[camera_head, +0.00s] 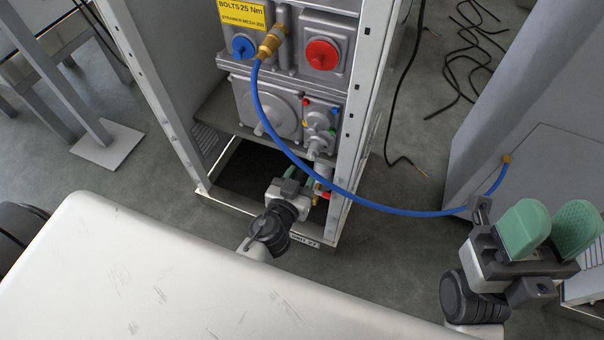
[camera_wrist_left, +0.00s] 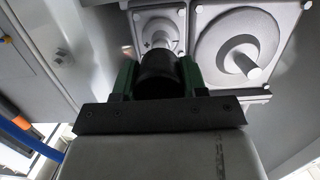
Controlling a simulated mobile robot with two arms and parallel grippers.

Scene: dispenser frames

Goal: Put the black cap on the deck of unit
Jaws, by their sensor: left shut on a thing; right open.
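My left gripper (camera_head: 297,180) reaches into the lower front of the open grey frame labelled as a unit (camera_head: 202,192). In the left wrist view its green fingers are shut on the black cap (camera_wrist_left: 159,72), a short dark cylinder. The cap cannot be made out in the head view. The unit has a grey shelf (camera_head: 213,112) below its upper block and a dark floor (camera_head: 238,178) at the bottom. I cannot tell which of these is the deck. My right gripper (camera_head: 549,228) is open and empty at the right, away from the unit.
A blue hose (camera_head: 340,191) runs from a brass fitting (camera_head: 268,45) across the unit's front to the grey cabinet (camera_head: 540,150). A red cap (camera_head: 322,54) and a blue cap (camera_head: 243,46) sit on the upper block. Black cables (camera_head: 470,50) lie on the floor.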

